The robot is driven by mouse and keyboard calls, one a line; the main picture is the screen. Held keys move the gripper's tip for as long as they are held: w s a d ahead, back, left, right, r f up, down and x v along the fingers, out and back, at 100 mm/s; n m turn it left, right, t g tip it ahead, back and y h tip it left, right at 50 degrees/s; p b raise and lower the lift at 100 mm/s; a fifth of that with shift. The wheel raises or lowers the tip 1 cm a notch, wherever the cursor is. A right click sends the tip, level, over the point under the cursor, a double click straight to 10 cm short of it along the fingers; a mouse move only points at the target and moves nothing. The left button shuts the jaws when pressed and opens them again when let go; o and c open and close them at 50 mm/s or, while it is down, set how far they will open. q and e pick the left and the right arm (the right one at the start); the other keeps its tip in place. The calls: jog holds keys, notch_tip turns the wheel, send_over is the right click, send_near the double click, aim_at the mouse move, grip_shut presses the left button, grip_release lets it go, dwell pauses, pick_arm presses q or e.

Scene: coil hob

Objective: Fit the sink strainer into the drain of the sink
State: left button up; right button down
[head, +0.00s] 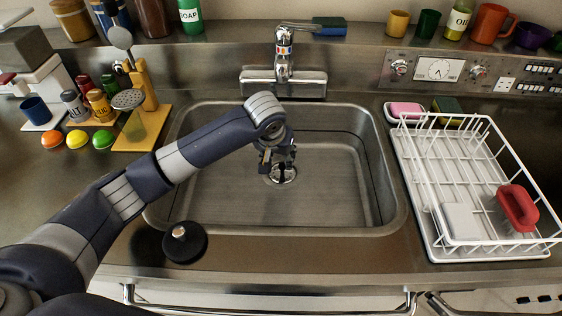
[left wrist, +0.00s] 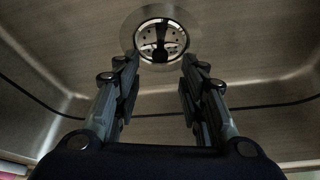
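The steel sink (head: 340,215) is set in the counter, with its drain (head: 293,179) in the basin floor. The strainer (left wrist: 150,46), a bright perforated metal disc with a dark upright knob, lies within the round drain flange (left wrist: 127,32) in the left wrist view. I cannot tell whether it sits fully flush. My left gripper (head: 278,165) reaches down into the basin over the drain. In the left wrist view, its two fingers (left wrist: 160,68) are spread apart with nothing between them, just short of the strainer. My right gripper is not in view.
A black round plug (head: 185,243) lies on the sink's front left rim. The tap (head: 283,65) stands behind the basin. A white dish rack (head: 455,180) is at right. Jars, coloured balls and utensils crowd the left counter. The rest of the basin is empty.

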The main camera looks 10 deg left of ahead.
pick_arm(q)
jog(key=v, duration=0.5)
jog(key=shift+r, duration=0.15)
jog(key=shift+a, duration=0.1)
